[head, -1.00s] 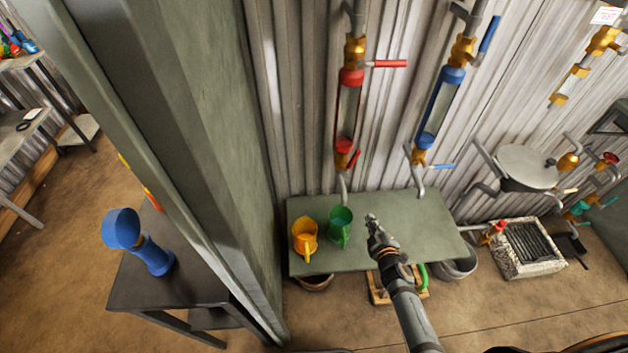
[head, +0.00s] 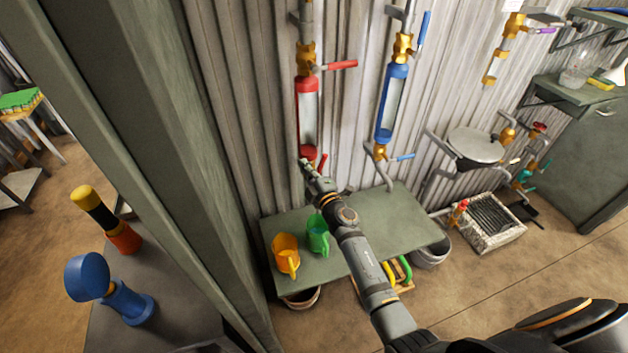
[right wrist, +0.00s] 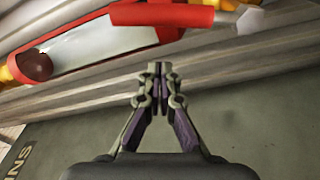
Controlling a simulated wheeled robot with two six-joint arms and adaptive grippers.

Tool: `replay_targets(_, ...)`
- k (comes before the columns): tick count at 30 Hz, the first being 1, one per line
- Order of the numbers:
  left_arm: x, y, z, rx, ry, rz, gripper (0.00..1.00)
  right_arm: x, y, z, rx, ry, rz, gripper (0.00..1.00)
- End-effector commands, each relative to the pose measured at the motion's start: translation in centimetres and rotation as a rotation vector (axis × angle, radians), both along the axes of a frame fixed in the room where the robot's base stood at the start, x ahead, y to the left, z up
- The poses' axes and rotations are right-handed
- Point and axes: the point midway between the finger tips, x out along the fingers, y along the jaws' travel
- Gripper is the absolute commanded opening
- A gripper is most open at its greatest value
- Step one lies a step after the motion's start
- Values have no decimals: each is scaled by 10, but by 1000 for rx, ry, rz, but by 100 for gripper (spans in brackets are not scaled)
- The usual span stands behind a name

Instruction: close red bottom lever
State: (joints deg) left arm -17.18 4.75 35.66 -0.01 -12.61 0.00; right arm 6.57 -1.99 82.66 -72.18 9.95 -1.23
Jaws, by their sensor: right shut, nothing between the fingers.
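The red bottom lever (head: 323,162) sits at the lower end of the red-capped sight tube (head: 307,115) on the wall. It slants up and to the right, close to the line of the tube. My right gripper (head: 306,165) is shut and empty, just left of this lever in the head view, partly covering the tube's lower fitting. In the right wrist view a red lever (right wrist: 162,14) lies along the top, beyond the shut fingertips (right wrist: 160,70), with a visible gap between. My left gripper is not in view.
A red top lever (head: 342,65) sticks out above. A blue tube (head: 391,100) with blue levers stands to the right. Below is a green table (head: 385,220) with a yellow jug (head: 286,254) and a green jug (head: 318,236). A green post (head: 190,170) stands at left.

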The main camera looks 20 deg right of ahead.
Motion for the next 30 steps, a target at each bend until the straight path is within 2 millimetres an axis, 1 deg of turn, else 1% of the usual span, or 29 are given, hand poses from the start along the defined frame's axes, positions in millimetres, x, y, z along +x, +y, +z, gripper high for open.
replay_targets(1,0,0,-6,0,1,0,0,1,-7,-6,-4,1,-2,0)
replay_targets(3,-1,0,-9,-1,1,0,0,-2,-18,-10,-4,2,-1,0)
replay_targets(6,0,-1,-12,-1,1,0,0,-4,-29,-12,-1,0,-1,0)
replay_targets(9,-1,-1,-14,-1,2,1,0,-5,-35,-13,-1,0,-1,0)
replay_targets(22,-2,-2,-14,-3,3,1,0,-6,-38,-13,3,1,-1,0)
replay_targets(30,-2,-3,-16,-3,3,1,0,-6,-41,-14,55,3,-1,0)
